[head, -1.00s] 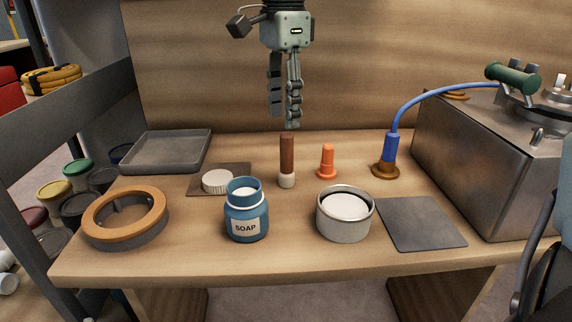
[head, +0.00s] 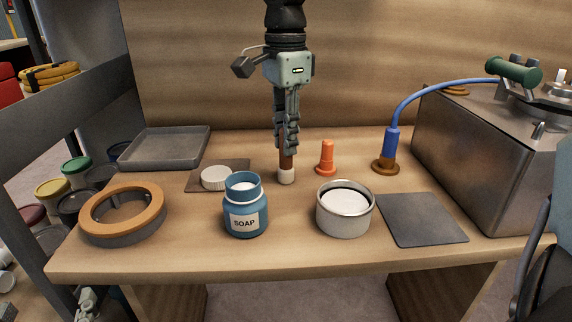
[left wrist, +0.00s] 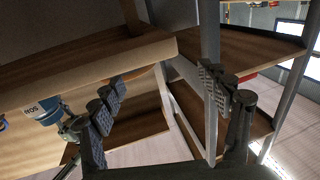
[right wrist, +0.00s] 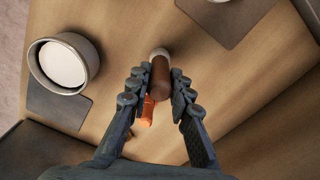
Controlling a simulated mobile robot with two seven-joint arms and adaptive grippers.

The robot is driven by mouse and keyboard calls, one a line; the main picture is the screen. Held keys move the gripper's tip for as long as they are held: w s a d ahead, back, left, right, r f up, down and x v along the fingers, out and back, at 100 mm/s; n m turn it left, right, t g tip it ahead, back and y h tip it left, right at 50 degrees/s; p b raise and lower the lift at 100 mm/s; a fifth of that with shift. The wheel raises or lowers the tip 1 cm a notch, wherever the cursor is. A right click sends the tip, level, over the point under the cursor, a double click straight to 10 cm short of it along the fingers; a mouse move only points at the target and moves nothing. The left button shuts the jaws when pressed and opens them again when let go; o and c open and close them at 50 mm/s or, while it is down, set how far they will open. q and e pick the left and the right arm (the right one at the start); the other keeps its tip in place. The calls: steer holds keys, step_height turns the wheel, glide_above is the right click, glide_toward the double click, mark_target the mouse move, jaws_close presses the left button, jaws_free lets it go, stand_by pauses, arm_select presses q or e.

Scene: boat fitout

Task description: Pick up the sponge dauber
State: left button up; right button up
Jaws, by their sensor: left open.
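The sponge dauber stands upright on the bench, with a brown handle and white lower end (head: 286,177). My right gripper (head: 287,150) points down over it, its fingers around the upper handle. In the right wrist view the brown handle (right wrist: 158,82) lies between the two fingers (right wrist: 160,88); whether both pads press on it cannot be told. The finger hides part of the handle in the head view. My left gripper (head: 88,303) is low at the front left, below the bench edge. It is open and empty in the left wrist view (left wrist: 160,90).
A white lid (head: 216,178) lies left; a metal box (head: 490,150) stands right.

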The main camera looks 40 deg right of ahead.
jaws_close()
